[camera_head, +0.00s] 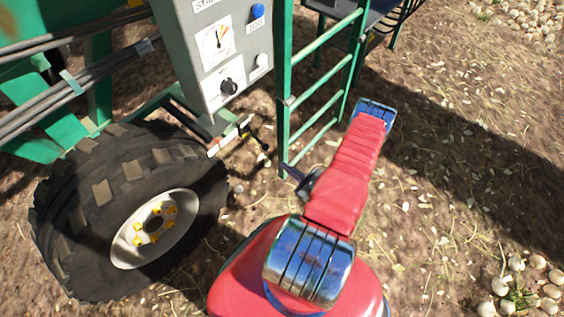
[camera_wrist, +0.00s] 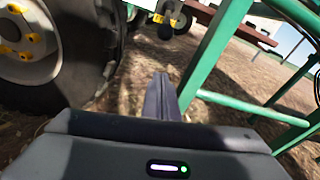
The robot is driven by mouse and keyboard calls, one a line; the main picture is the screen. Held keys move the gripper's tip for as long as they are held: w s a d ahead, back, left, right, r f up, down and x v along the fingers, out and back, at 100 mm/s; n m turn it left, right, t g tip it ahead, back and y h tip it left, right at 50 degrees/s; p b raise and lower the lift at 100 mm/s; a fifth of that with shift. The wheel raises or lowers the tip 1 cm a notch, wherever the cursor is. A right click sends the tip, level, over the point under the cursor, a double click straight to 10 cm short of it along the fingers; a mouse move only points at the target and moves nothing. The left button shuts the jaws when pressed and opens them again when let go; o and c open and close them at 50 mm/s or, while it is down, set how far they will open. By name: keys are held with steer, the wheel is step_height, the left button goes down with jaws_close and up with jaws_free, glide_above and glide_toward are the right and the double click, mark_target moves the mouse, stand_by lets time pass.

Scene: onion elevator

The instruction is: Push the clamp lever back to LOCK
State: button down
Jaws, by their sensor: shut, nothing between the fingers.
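The clamp lever (camera_head: 258,138) is a small black lever below the grey control box, beside a narrow plate (camera_head: 228,137) with red, white and yellow parts. In the wrist view a dark round knob (camera_wrist: 165,32), apparently the lever's end, shows at the top centre, just below the coloured plate (camera_wrist: 168,19). Any LOCK lettering is too small to read. My gripper (camera_head: 290,172) is at the foot of the green ladder, right of and nearer than the lever, partly hidden by my arm. Its fingers (camera_wrist: 162,85) are shut and empty, pointing towards the knob, with a gap between.
A big black tyre (camera_head: 130,205) with a white hub stands left of the lever. The green ladder (camera_head: 320,85) rises close on the right, and its frame (camera_wrist: 215,55) flanks my fingers. The control box (camera_head: 222,50) hangs above. Open soil with scattered onions lies right.

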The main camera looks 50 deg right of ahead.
steer(key=w+r, duration=0.2)
steer(key=w, duration=0.6)
steer(key=shift+w+a+r, duration=0.2)
steer(key=shift+w+r, duration=0.05)
steer(key=shift+r, duration=0.05)
stand_by(0.4)
steer(key=shift+d, duration=0.1)
stand_by(0.3)
